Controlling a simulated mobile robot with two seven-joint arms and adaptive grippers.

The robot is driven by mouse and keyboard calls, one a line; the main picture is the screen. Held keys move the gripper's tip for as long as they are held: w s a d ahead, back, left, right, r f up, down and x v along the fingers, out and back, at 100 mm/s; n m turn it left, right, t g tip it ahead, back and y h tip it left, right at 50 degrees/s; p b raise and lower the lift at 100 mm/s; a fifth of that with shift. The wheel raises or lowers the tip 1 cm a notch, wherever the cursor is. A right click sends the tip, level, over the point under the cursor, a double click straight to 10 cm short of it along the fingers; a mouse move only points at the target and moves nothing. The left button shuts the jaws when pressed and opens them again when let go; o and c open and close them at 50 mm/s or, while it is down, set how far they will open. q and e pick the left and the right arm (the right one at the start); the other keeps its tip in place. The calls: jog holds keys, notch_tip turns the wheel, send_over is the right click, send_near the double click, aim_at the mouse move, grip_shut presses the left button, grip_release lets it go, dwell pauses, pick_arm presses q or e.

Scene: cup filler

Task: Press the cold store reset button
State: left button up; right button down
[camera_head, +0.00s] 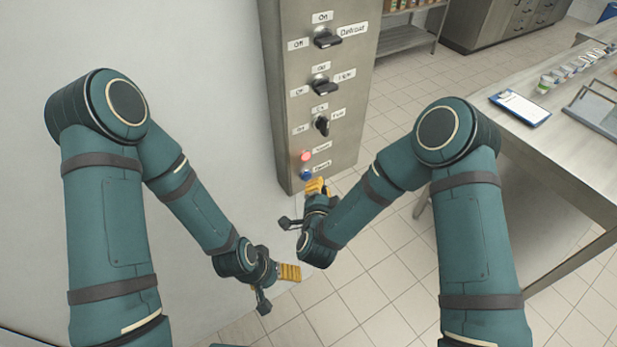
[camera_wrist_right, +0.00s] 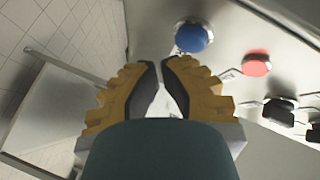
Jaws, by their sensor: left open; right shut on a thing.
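A steel control panel (camera_head: 350,75) carries a red button (camera_head: 305,155) with a blue button (camera_head: 306,174) just below it. Their small labels are too blurred to read. My right gripper (camera_head: 316,186) is beside the panel's lower end, close to the blue button. In the right wrist view its fingertips (camera_wrist_right: 161,65) are together with no object visible between them. The blue button (camera_wrist_right: 193,36) is just beyond them, slightly right, and the red button (camera_wrist_right: 256,64) is further right. Contact with the blue button cannot be seen. My left gripper (camera_head: 288,272) is open and empty, lower down.
Several black knobs (camera_head: 326,39) with On/Off labels sit above the buttons. A steel table (camera_head: 560,135) on the right holds a clipboard (camera_head: 520,107), small cups and a tray. A white wall (camera_head: 190,60) is left of the panel. The tiled floor (camera_head: 385,290) between is clear.

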jog(key=shift+w+a, duration=0.1)
dwell(0.5)
jog(key=shift+w+a+b, duration=0.2)
jog(key=shift+w+b, duration=0.1)
jog(key=shift+b, duration=0.05)
jog(key=shift+w+a, duration=0.15)
jog(key=shift+w, duration=0.05)
dwell(0.6)
jog(key=shift+s+d+b, duration=0.4)
jog(key=shift+s+d, duration=0.05)
jog(key=shift+s, duration=0.15)
jog(key=s+d+b, duration=0.1)
jog(key=s+d, duration=0.2)
jog(key=s, duration=0.2)
jog(key=shift+d+b, duration=0.25)
jog(key=shift+b, duration=0.15)
jog(key=shift+w, duration=0.1)
dwell(0.8)
